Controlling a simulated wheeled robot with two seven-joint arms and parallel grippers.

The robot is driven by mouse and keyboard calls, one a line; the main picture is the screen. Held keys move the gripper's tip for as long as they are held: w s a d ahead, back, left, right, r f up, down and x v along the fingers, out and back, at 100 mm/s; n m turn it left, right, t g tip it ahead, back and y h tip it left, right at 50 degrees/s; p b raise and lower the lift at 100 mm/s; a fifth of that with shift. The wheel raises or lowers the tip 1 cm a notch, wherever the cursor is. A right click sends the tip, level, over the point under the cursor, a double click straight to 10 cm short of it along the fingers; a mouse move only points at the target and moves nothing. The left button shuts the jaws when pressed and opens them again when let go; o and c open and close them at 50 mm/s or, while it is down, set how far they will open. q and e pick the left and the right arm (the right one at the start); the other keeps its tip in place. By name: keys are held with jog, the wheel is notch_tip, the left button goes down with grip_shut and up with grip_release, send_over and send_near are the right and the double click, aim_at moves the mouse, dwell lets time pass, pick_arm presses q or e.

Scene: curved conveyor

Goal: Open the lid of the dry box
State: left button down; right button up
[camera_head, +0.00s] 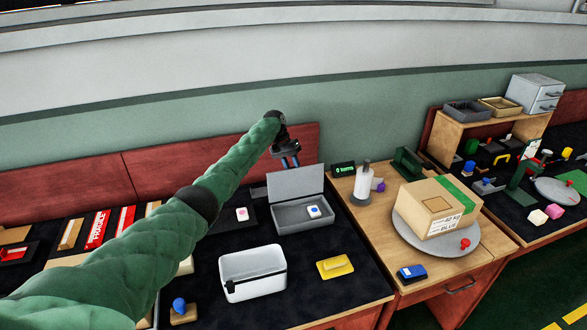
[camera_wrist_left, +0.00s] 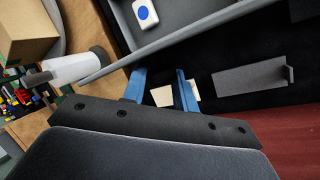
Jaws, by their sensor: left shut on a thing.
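The dry box (camera_head: 305,222) is a grey open-topped box on the dark mat of the middle table. Its grey lid (camera_head: 296,184) stands upright along the back edge, wide open. A white block with a blue dot (camera_head: 314,211) lies inside; it also shows in the left wrist view (camera_wrist_left: 145,13). My left gripper (camera_head: 290,162) is at the lid's top edge, shut on the lid. My right gripper is not in view.
A white bin (camera_head: 254,286) and a yellow block (camera_head: 335,267) stand in front of the box. At right are a paper-roll stand (camera_head: 363,186) and a carton (camera_head: 432,209) on a round plate.

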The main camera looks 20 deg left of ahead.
pick_arm(q)
jog(key=shift+s+a+f, duration=0.25)
jog(key=shift+a+f, duration=0.05)
jog(key=shift+f, duration=0.25)
jog(key=c, duration=1.1)
grip_release()
jog(key=shift+a, duration=0.15)
jog(key=shift+r, duration=0.15)
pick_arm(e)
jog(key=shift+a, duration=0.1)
pick_arm(q)
jog(key=shift+w+r, duration=0.15)
jog(key=shift+r, duration=0.05)
jog(key=shift+d, duration=0.2)
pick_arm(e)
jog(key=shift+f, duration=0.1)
pick_arm(q)
jog(key=shift+r, duration=0.1)
jog(key=shift+b+v, duration=1.25)
jog(key=shift+v, duration=2.55)
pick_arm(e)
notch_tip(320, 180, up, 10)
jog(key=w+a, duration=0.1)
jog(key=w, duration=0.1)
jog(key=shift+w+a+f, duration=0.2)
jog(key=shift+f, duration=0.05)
